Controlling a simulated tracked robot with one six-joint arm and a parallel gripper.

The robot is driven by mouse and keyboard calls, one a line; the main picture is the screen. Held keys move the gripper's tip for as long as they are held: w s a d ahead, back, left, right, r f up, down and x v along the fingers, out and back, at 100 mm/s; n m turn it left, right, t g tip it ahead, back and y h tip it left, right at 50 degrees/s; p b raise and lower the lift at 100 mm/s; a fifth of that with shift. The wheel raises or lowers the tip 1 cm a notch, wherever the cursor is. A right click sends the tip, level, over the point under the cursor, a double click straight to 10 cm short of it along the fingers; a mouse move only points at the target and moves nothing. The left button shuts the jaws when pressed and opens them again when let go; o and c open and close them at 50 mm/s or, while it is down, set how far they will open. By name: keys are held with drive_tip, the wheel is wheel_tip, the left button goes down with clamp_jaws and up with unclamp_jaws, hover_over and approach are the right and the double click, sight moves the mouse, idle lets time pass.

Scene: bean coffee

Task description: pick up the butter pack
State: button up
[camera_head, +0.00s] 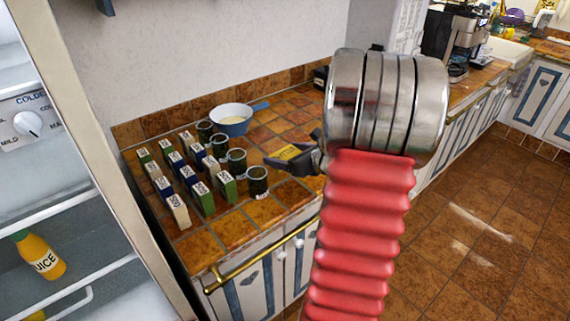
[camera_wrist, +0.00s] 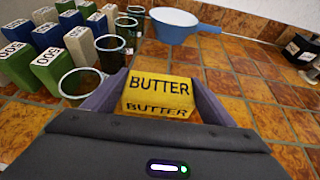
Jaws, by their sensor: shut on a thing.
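The butter pack is a yellow block labelled BUTTER (camera_wrist: 158,92), held between the two fingers of my gripper (camera_wrist: 160,100) in the wrist view. My gripper is shut on it, with one finger on each side. In the head view the butter pack (camera_head: 291,152) shows as a small yellow shape at the tip of my gripper (camera_head: 290,160), over the tiled counter (camera_head: 262,212). I cannot tell whether the pack touches the counter. My arm hides part of the counter to the right.
Several labelled blocks (camera_head: 179,212) stand in rows at the left of the counter. Several dark green glasses (camera_head: 257,181) stand beside them, close to my gripper. A blue pan (camera_head: 232,125) is near the wall. An open fridge with a juice bottle (camera_head: 38,257) is at far left.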

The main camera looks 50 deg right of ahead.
sight(285, 153)
drive_tip(key=shift+r, duration=2.35)
drive_tip(key=shift+s, duration=0.1)
